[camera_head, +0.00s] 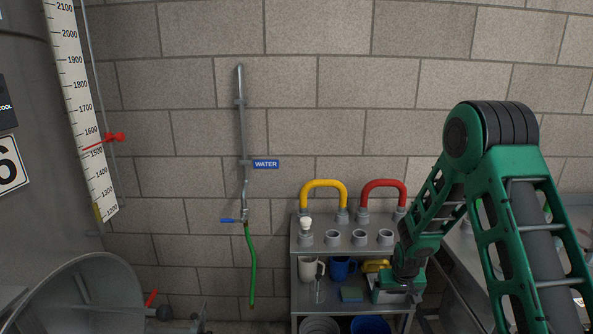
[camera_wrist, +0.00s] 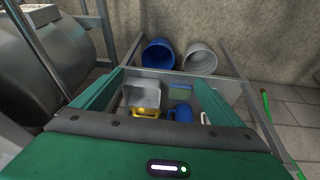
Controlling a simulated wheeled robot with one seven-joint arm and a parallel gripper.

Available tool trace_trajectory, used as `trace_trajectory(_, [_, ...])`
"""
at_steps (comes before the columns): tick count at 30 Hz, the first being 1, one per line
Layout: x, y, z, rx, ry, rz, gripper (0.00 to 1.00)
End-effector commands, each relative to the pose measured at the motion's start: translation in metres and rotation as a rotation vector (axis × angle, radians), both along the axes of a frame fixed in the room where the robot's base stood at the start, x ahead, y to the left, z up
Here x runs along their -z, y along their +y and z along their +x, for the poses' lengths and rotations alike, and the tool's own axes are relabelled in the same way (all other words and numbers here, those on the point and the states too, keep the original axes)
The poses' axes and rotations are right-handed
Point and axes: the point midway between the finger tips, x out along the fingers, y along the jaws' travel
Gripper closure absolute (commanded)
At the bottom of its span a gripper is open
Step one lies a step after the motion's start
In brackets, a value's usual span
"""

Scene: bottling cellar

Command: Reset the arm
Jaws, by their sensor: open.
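My green arm reaches down from the right in the head view, and my gripper (camera_head: 404,278) is at the right end of the rack's middle shelf, partly hidden by its own links. In the wrist view my gripper (camera_wrist: 161,80) is open, its two green fingers spread apart with nothing held between them. Beyond and between the fingers show a grey open box (camera_wrist: 143,95), a yellow item (camera_wrist: 146,113), a blue mug (camera_wrist: 181,113) and a green-blue pad (camera_wrist: 181,91). Whether the gripper touches the box is unclear.
The metal rack (camera_head: 348,250) carries a yellow hose loop (camera_head: 323,184), a red one (camera_head: 383,183) and several grey cups on top. A white mug (camera_head: 309,268) stands on its middle shelf. Buckets are below.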

Motion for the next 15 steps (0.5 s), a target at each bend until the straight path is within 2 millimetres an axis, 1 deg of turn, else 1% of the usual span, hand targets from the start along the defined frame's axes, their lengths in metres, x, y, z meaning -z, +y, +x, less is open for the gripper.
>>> trace_trajectory(1, [-0.021, -0.011, -0.007, 0.018, 0.002, -0.007, 0.08])
trace_trajectory(3, [-0.047, -0.026, -0.021, 0.043, 0.019, -0.014, 0.08])
trace_trajectory(5, [-0.068, -0.038, -0.035, 0.066, 0.033, -0.019, 0.08])
trace_trajectory(6, [-0.082, -0.046, -0.045, 0.082, 0.043, -0.022, 0.08])
trace_trajectory(8, [-0.101, -0.056, -0.061, 0.104, 0.058, -0.024, 0.08])
trace_trajectory(9, [-0.114, -0.063, -0.072, 0.12, 0.066, -0.025, 0.08])
trace_trajectory(11, [-0.132, -0.073, -0.09, 0.146, 0.082, -0.026, 0.08])
trace_trajectory(12, [-0.144, -0.078, -0.102, 0.162, 0.091, -0.025, 0.08])
trace_trajectory(14, [-0.161, -0.086, -0.121, 0.186, 0.105, -0.023, 0.08])
trace_trajectory(15, [-0.171, -0.091, -0.134, 0.202, 0.115, -0.02, 0.08])
